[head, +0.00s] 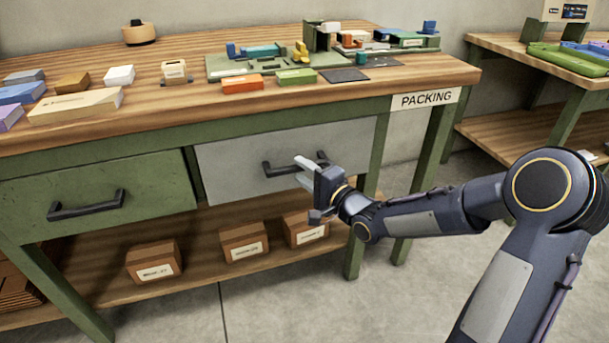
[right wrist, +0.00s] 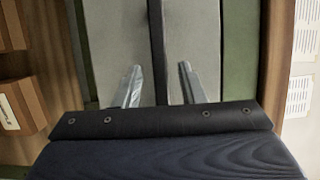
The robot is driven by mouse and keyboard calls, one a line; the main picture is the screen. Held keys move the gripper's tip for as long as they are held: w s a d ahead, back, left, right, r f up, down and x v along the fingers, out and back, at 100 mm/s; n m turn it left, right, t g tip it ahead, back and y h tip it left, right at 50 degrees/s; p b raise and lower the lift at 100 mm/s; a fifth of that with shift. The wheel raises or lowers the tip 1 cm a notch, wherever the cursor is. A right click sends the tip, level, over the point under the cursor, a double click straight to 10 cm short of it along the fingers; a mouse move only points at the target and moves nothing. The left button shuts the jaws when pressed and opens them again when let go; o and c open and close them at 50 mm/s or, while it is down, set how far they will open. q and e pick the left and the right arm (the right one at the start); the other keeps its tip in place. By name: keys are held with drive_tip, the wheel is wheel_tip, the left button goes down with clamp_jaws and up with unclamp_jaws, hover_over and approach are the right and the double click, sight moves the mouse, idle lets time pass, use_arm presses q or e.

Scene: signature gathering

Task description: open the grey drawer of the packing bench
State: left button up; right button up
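The grey drawer (head: 228,160) is in the front of the packing bench, right of the green drawer, and its front looks flush with the frame. Its dark bar handle (head: 280,169) is partly hidden by my right gripper (head: 303,171). The right gripper is open at the handle's right part. In the right wrist view the dark handle (right wrist: 158,50) runs between the two spread fingers of the gripper (right wrist: 160,82), with a gap showing on each side. The grey drawer front (right wrist: 193,40) lies behind it. My left gripper is not in view.
The green drawer (head: 90,195) with its own handle is at left. Several brown boxes (head: 245,243) stand on the lower shelf (head: 200,275). Coloured blocks and parts lie on the bench top (head: 190,100). The floor (head: 300,310) in front is clear. Another bench (head: 490,43) stands at right.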

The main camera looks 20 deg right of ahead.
drive_tip(key=shift+c, duration=0.5)
clamp_jaws()
